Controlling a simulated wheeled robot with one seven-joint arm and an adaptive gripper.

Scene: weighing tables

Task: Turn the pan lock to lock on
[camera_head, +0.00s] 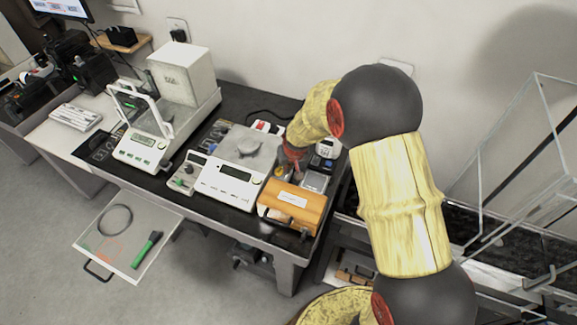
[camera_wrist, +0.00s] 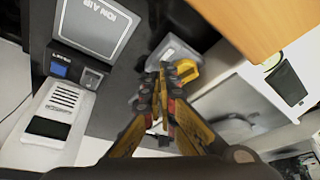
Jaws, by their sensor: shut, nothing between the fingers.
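My gripper (camera_head: 291,160) is low over the dark table, between the middle balance (camera_head: 232,180) and the small devices on its right. In the wrist view its yellow-and-black fingers (camera_wrist: 165,76) are together and hold nothing. A small grey-and-yellow item (camera_wrist: 184,68) lies just past the fingertips; I cannot tell whether they touch it. The middle balance has a flat grey pan, a display and a white body. A small panel with a green part (camera_head: 185,175) stands at its left. I cannot make out for sure which part is the pan lock or how it is set.
An orange wooden box (camera_head: 292,206) stands at the table's front right. A balance with a glass shield (camera_head: 140,146) is on the left, with a white box (camera_head: 180,75) behind. An open drawer (camera_head: 130,228) juts out in front. A clear case (camera_head: 535,150) stands right.

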